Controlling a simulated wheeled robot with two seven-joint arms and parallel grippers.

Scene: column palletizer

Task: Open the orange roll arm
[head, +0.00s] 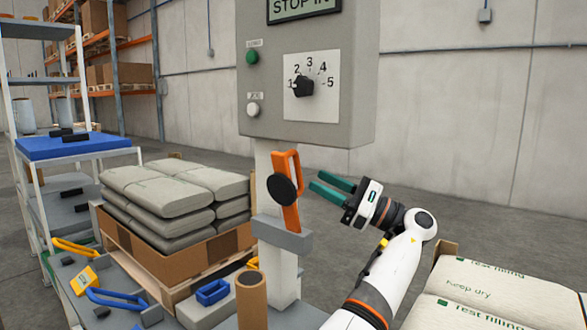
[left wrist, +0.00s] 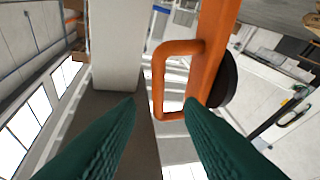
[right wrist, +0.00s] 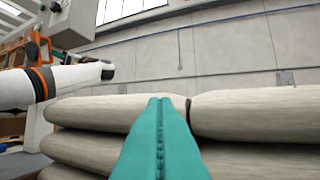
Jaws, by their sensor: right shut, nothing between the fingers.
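The orange roll arm (head: 290,192) stands upright, slightly tilted, on the grey post below the control box. It has a looped handle and a round black knob (head: 282,188). My left gripper (head: 317,181) is open and empty, just right of the roll arm with a gap between them. In the left wrist view the orange handle (left wrist: 161,75) appears ahead of the two spread green fingers (left wrist: 160,104). My right gripper (right wrist: 160,100) is shut and empty in the right wrist view, in front of stacked sacks. It is not in the head view.
The control box (head: 310,70) with a dial and buttons hangs above the roll arm. A grey ledge (head: 282,235) sits on the post below it. Stacked sacks (head: 175,190) stand left, more sacks (head: 490,295) lower right. The floor behind is clear.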

